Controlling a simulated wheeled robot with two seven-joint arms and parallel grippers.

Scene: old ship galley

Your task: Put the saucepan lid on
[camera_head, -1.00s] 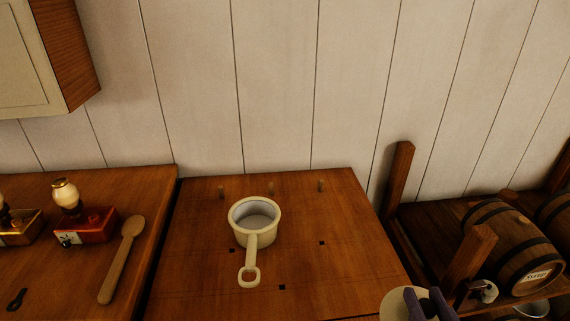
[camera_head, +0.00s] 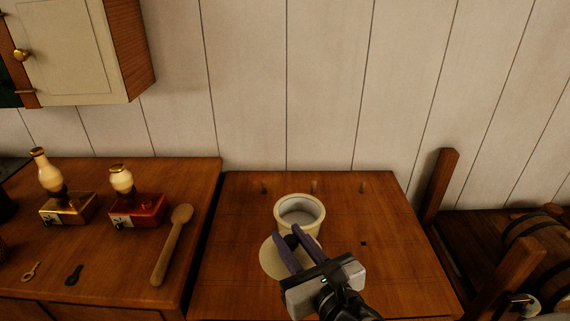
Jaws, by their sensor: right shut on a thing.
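The cream saucepan (camera_head: 299,206) stands upright and uncovered on the wooden stove top (camera_head: 233,215), its inside showing. Its handle, toward me, is hidden behind the lid and my right gripper. The round cream lid (camera_head: 270,262) is just in front of the saucepan and a little to its left in the picture. My right gripper (camera_head: 290,252) is shut on the lid's dark knob (camera_head: 291,241). The lid looks held above the stove top, but its exact height over the surface cannot be told. My left gripper is not in view.
Left on the counter are a wooden spoon (camera_head: 172,245), a red grinder (camera_head: 137,208), a brass-coloured grinder (camera_head: 68,206) and small keys. A wall cabinet (camera_head: 70,55) hangs upper left. Short pegs (camera_head: 314,187) line the back. Posts and a barrel (camera_head: 538,241) stand right.

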